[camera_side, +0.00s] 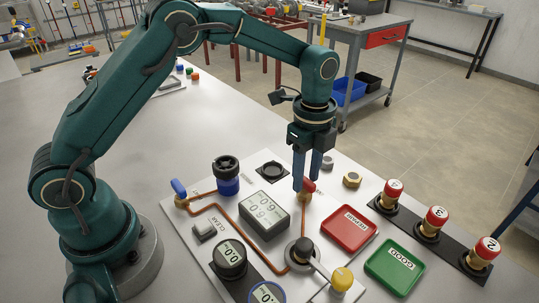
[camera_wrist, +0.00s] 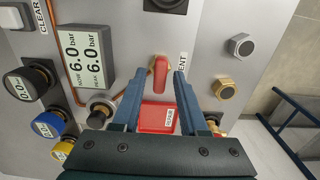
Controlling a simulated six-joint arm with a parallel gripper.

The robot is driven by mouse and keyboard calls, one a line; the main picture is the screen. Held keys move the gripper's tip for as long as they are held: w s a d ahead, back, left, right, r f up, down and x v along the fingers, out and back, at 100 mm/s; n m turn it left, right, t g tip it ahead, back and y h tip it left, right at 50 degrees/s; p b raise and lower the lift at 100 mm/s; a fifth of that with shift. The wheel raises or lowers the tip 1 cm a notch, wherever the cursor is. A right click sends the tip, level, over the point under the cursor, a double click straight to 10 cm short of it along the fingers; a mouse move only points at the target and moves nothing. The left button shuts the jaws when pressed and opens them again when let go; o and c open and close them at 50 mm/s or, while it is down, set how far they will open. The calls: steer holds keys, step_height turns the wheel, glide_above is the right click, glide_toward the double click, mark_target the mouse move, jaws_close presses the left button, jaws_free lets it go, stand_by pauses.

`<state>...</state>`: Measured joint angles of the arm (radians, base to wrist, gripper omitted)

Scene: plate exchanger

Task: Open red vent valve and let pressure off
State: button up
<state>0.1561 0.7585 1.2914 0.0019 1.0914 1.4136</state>
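The red vent valve handle (camera_wrist: 160,72) sits on a brass body on the grey panel, with part of a "VENT" label beside it in the wrist view. In the side view the handle (camera_side: 309,187) is partly hidden by my fingers. My gripper (camera_wrist: 159,76) is open, with one finger on each side of the handle and a visible gap on both sides. In the side view my gripper (camera_side: 307,181) points down at the valve; I cannot tell its exact height there. The pressure display (camera_wrist: 83,56) reads 6.0 bar for both now and peak.
A red tray (camera_side: 349,229) and a green "GOOD" tray (camera_side: 395,265) lie to the right. Several numbered red-topped fittings (camera_side: 433,222) stand on a black strip. A blue-handled valve (camera_side: 179,189), a black-and-blue knob (camera_side: 227,175) and gauges (camera_side: 230,259) stand left and in front.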

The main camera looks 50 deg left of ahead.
jaws_close()
steer(key=n, duration=0.4)
steer(key=shift+n, duration=0.4)
steer(key=n, duration=0.4)
steer(key=shift+n, duration=0.3)
steer(key=n, duration=0.4)
steer(key=shift+n, duration=2.2)
steer(key=shift+o, duration=1.5)
jaws_free()
